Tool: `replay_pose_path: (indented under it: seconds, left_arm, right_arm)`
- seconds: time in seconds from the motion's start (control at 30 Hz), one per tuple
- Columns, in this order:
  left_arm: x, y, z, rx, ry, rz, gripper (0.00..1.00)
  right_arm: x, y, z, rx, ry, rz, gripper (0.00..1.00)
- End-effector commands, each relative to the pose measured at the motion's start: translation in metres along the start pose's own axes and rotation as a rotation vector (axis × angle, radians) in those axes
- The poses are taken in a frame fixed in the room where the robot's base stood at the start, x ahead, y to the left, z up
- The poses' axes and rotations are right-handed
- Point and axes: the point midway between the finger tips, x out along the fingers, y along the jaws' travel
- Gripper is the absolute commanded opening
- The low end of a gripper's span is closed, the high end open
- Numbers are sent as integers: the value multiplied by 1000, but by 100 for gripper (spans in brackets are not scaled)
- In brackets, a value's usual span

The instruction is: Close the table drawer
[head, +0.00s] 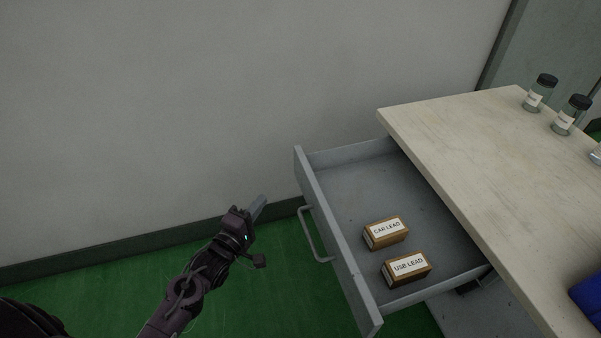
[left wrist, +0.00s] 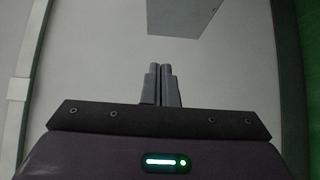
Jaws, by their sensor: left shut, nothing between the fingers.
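The grey table drawer (head: 337,245) is pulled out to the left from under the pale wooden table top (head: 480,150). Its front panel carries a bar handle (head: 312,234). Two small boxes labelled CAB LEAD (head: 385,232) and USB LEAD (head: 406,268) lie inside. My left gripper (head: 259,206) is shut and empty, left of the drawer front and apart from the handle in the picture. In the left wrist view its fingers (left wrist: 161,85) are together, with a grey block-like surface (left wrist: 185,15) beyond them that I cannot identify surely. My right gripper is not in view.
Several glass jars with black lids, one here (head: 540,93), stand on the table top at the right. A blue object (head: 588,297) lies at its right edge. A plain wall (head: 200,90) stands behind. Green floor (head: 100,285) lies open left of the drawer.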

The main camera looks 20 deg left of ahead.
Motion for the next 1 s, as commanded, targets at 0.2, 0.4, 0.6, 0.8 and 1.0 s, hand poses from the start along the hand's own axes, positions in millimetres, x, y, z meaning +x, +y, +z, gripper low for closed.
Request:
replay_pose_path:
  seconds: [0.2,0.4,0.6,0.8,1.0]
  left_arm:
    - [34,2,0,1,1,3,0]
    - [78,1,-1,3,1,2,0]
    - [109,0,11,1,-1,-1,0]
    - [123,0,25,1,1,-2,0]
    - [125,-1,28,2,2,-4,0]
  right_arm:
    - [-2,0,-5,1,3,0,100]
    - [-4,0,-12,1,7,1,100]
    - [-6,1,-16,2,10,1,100]
    - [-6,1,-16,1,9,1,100]
    - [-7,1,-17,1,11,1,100]
